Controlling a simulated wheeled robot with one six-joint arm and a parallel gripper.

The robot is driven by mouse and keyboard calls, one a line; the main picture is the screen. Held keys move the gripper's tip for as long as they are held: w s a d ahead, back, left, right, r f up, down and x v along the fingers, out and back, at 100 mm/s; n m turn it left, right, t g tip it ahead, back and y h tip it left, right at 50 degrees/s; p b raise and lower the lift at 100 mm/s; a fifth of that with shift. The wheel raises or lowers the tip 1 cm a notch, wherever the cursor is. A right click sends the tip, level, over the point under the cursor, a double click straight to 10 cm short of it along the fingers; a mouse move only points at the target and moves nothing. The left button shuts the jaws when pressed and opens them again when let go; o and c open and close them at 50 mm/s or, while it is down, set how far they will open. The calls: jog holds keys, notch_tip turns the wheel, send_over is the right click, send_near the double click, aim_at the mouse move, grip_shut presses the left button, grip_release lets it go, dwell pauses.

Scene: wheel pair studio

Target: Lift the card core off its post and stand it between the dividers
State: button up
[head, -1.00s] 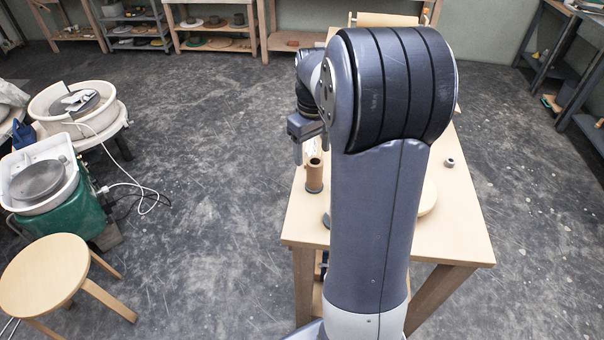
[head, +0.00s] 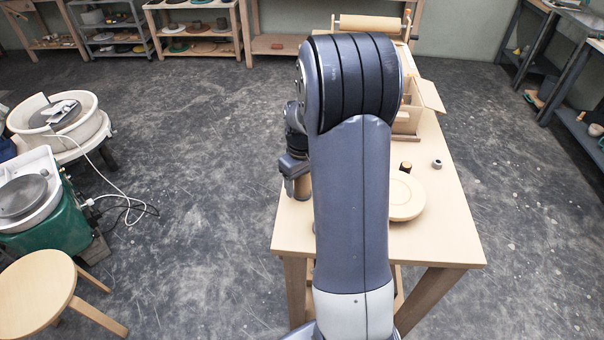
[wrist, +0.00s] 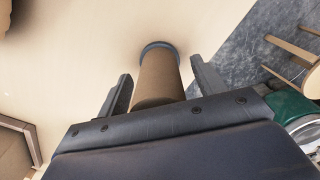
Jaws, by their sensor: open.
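The card core (wrist: 158,78) is a brown tube standing on a dark ring-shaped base (wrist: 160,46) in the wrist view. In the head view the core (head: 303,188) shows only in part near the table's left edge, beside my arm. My gripper (wrist: 161,73) is open, with one finger on each side of the core and a gap at each. In the head view my gripper (head: 291,187) is low at the core. The post is hidden inside the core. A wooden holder with dividers (head: 405,118) stands at the back of the table, partly hidden by my arm.
A round pale disc (head: 405,198) lies on the table (head: 445,230), with a small dark cylinder (head: 405,166) and a grey ring (head: 437,163) behind it. A roller (head: 370,24) is at the back. The table's right side is mostly clear.

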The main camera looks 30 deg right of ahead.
jog(key=shift+c, duration=0.3)
jog(key=c, duration=1.1)
jog(key=shift+r, duration=0.1)
jog(key=shift+r, duration=0.1)
jog(key=shift+r+p, duration=1.15)
jog(key=shift+r, duration=0.15)
jog(key=shift+r+p, duration=2.1)
jog(key=shift+r, duration=0.75)
